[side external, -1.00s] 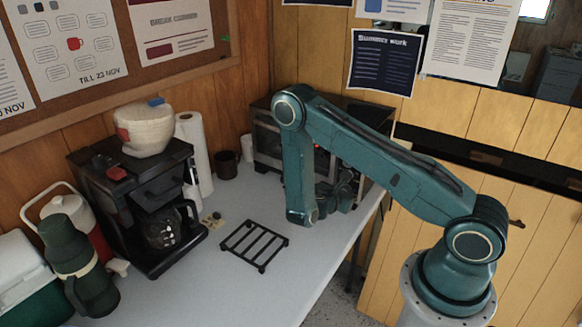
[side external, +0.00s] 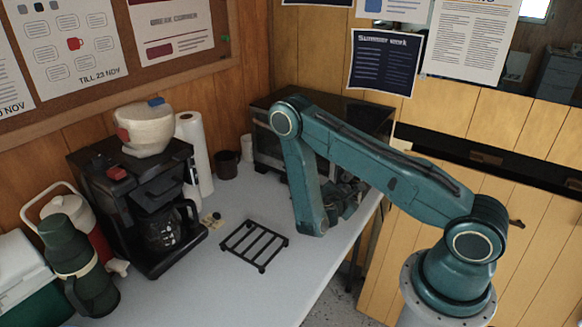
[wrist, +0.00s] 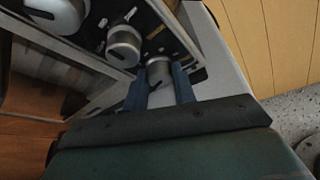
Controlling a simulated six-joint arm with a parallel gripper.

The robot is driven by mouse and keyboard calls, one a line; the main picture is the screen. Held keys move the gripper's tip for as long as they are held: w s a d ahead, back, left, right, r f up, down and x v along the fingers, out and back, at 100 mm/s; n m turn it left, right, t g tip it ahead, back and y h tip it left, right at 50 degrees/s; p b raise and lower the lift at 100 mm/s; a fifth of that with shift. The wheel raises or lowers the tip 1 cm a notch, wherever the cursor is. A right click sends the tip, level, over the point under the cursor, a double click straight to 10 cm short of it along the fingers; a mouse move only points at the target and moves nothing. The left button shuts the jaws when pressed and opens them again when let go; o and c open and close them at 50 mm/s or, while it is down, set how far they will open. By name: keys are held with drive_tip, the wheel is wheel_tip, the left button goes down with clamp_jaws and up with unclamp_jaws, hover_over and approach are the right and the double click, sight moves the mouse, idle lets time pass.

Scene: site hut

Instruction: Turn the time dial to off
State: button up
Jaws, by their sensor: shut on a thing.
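The toaster oven (side external: 266,143) stands at the back of the table, largely hidden by my arm in the side view. In the wrist view its control panel (wrist: 182,52) carries a row of silver dials. My gripper (wrist: 159,84) has its blue fingers on either side of the end dial, the time dial (wrist: 159,70), and is shut on it. Another dial (wrist: 123,45) sits beside it, and a third (wrist: 56,12) is at the upper left. The panel markings are too small to read. In the side view the dials are hidden behind my arm.
A black wire rack (side external: 254,245) lies on the white table (side external: 220,290). A coffee maker (side external: 130,200), paper towel roll (side external: 194,150), dark cup (side external: 226,164) and green flask (side external: 75,260) stand to the left. The table's right edge is close to my gripper.

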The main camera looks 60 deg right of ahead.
drive_tip(key=shift+s+m+t, duration=0.1)
drive_tip(key=shift+m+t, duration=0.6)
drive_tip(key=shift+m, duration=0.3)
drive_tip(key=o, duration=1)
drive_tip(key=shift+a, duration=0.2)
drive_tip(key=shift+f+v, duration=0.1)
drive_tip(key=shift+v, duration=3.25)
drive_tip(key=shift+f+v, duration=0.15)
drive_tip(key=shift+v, duration=3.2)
drive_tip(key=shift+s+a, duration=0.1)
drive_tip(key=shift+m, duration=0.3)
